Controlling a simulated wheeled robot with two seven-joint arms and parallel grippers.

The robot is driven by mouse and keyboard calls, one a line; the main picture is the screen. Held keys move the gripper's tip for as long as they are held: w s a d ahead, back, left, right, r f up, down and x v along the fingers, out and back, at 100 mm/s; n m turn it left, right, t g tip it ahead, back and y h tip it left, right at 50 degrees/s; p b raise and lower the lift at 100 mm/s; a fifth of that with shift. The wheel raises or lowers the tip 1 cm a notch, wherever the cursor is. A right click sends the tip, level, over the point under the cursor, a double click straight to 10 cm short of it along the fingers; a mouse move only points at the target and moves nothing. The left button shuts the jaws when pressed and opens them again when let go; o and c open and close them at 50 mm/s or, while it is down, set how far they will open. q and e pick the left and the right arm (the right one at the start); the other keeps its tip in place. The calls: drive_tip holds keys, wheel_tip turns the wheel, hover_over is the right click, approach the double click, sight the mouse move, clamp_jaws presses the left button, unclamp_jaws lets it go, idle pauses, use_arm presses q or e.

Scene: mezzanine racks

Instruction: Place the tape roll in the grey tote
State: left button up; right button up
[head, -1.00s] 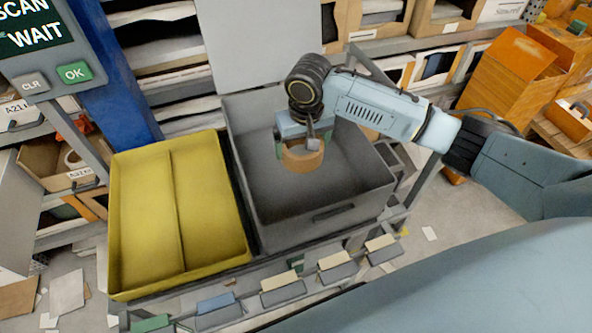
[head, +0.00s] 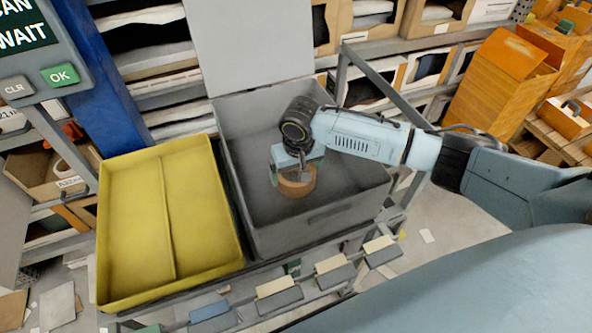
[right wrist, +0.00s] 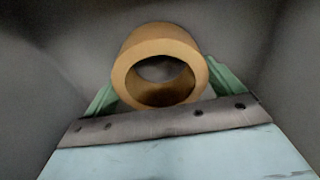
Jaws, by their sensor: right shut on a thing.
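The tape roll (head: 297,185) is a brown ring inside the grey tote (head: 316,222). My right gripper (head: 292,176) reaches down into the tote from the right and is shut on the tape roll. In the right wrist view the tape roll (right wrist: 160,68) sits between the two green fingers (right wrist: 168,88), with the tote's grey inside around it. I cannot tell whether the roll touches the tote floor. My left gripper is not in view.
A yellow tray (head: 170,225) with a ridge down its middle stands just left of the tote. A grey panel (head: 250,45) rises behind the tote. A rail with several label holders (head: 280,292) runs in front. Shelves stand behind.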

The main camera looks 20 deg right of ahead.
drive_tip(key=o, duration=0.7)
drive_tip(key=shift+f, duration=0.1)
drive_tip(key=shift+o, duration=0.2)
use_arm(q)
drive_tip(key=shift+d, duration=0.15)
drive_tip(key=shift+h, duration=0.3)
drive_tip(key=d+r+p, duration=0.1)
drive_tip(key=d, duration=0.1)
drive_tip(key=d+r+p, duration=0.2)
use_arm(e)
wheel_tip(320, 180, up, 12)
drive_tip(key=s, duration=0.1)
drive_tip(key=shift+s, duration=0.2)
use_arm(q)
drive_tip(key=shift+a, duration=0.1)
